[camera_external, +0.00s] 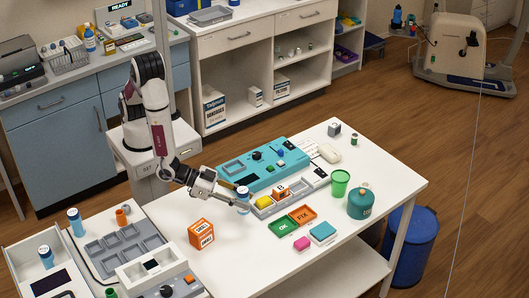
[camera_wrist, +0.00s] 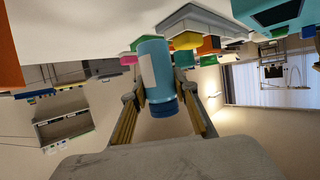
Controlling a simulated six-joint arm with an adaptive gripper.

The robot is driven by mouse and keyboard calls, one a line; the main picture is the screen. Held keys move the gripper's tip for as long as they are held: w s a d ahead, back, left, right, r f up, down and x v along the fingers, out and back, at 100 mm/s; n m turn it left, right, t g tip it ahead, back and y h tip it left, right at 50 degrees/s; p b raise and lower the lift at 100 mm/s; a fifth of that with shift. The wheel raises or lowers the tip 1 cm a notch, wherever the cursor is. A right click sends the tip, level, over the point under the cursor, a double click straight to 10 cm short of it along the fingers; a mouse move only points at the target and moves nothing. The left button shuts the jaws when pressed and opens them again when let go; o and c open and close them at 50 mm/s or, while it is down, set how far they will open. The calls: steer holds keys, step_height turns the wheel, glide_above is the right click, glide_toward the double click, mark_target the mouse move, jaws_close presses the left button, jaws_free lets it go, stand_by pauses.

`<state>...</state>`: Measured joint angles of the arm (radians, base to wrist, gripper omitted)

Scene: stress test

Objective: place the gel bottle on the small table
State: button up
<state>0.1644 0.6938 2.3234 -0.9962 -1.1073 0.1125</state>
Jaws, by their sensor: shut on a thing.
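My gripper (camera_external: 238,204) is shut on a blue bottle (camera_external: 243,193) with a pale label, above the left-middle part of the white table (camera_external: 345,256). In the wrist view the bottle (camera_wrist: 157,72) stands between the yellow-padded fingers of my gripper (camera_wrist: 163,108), its dark blue cap towards the camera. I cannot tell whether its base touches the tabletop. Which surface is the small table is not clear.
An orange box (camera_external: 201,233) stands left of my gripper. A teal device (camera_external: 265,163) lies behind it, and a grey tray with blocks (camera_external: 290,190) to its right. A green cup (camera_external: 340,183) and teal canister (camera_external: 361,203) stand farther right. The table's front right is mostly clear.

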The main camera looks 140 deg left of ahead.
steer(key=shift+f, duration=0.15)
steer(key=shift+f, duration=1.9)
steer(key=shift+f, duration=0.2)
steer(key=o, duration=1.2)
steer(key=shift+c, duration=0.2)
steer(key=shift+r, duration=0.15)
steer(key=shift+s+d+r, duration=0.1)
steer(key=shift+d, duration=0.05)
steer(key=v, duration=1.1)
steer(key=shift+s+d+r, duration=0.2)
steer(key=shift+s, duration=0.05)
